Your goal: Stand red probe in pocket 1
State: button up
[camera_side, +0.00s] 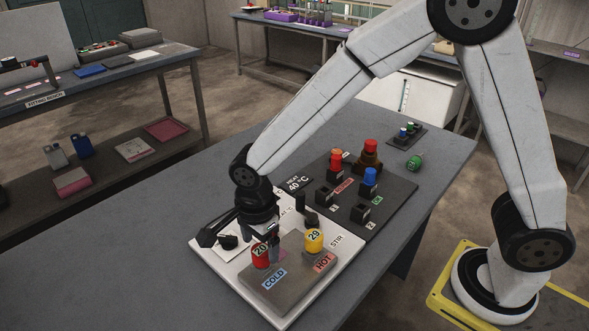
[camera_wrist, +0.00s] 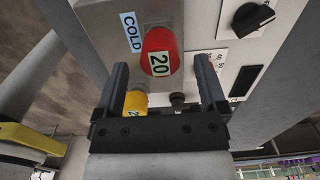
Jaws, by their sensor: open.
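The red probe (camera_side: 261,256), a short red cylinder marked 20, stands on the grey plate beside the COLD label. In the wrist view the red probe (camera_wrist: 160,42) shows beyond and between my fingertips. My gripper (camera_side: 264,232) is open, low over the plate by the red probe; its fingers also show in the wrist view (camera_wrist: 160,66), with no visible grip on the probe. A dark rack board (camera_side: 393,199) farther back carries several black pocket blocks, some looking empty.
A yellow cylinder (camera_side: 314,240) marked 29 stands near the HOT label, close to my gripper. A blue-topped piece (camera_side: 370,177), an orange-red piece (camera_side: 336,156) and a red-topped brown piece (camera_side: 370,146) stand on the rack board. A green item (camera_side: 414,162) lies behind. The table's left part is clear.

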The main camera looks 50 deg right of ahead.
aim_at(261, 250)
jog(key=shift+f, duration=1.65)
jog(key=shift+c, duration=0.2)
grip_shut()
dwell(0.3)
